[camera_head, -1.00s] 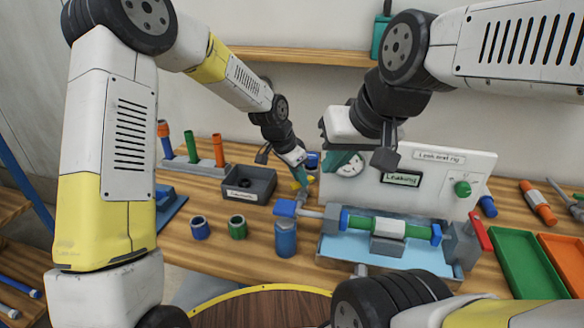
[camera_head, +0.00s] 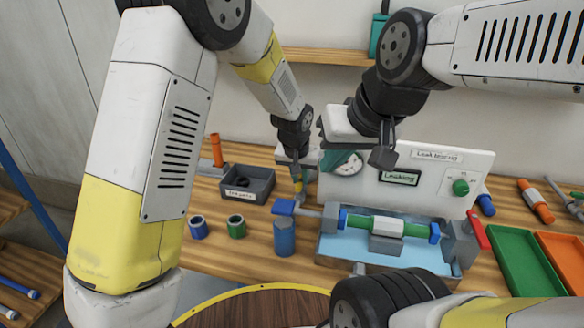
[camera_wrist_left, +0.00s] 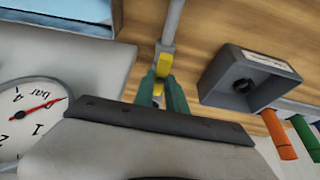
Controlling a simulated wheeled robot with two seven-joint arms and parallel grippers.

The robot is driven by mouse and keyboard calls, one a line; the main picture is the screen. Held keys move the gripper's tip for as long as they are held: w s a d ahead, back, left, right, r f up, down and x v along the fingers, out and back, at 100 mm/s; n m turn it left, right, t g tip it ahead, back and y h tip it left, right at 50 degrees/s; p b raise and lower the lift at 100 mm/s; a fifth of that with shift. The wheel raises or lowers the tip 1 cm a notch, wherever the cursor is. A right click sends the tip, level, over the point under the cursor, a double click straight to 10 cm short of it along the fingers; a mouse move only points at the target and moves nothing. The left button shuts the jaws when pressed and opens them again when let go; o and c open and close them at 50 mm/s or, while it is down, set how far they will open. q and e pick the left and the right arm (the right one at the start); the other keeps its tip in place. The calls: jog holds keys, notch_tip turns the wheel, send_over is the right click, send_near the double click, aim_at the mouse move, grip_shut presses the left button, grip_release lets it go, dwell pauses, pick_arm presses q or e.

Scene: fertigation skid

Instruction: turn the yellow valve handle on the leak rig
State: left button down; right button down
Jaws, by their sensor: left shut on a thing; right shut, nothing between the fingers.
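The yellow valve handle (camera_head: 298,186) sits on a grey pipe at the left end of the leak rig (camera_head: 330,245). My left gripper (camera_head: 299,177) reaches down onto it from above. In the left wrist view its teal fingers (camera_wrist_left: 162,90) close on both sides of the yellow handle (camera_wrist_left: 163,68), partly hiding it. My right gripper (camera_head: 337,160) is shut and empty in front of the rig's back panel, beside the gauge (camera_head: 349,166). The rig's display (camera_head: 399,178) reads "Leaking". A green and white pipe section (camera_head: 388,226) lies over the blue basin.
A dark grey bin (camera_head: 262,184) stands left of the handle. A blue cylinder (camera_head: 284,238) and two small rings, blue (camera_head: 198,227) and green (camera_head: 236,226), stand in front. Green (camera_head: 519,262) and orange trays lie at right.

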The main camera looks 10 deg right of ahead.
dwell(0.4)
pick_arm(q)
jog(key=c, duration=1.4)
grip_release()
jog(key=shift+o, duration=0.2)
jog(key=v, duration=0.7)
jog(key=shift+s+r, duration=0.15)
jog(key=shift+r, duration=0.2)
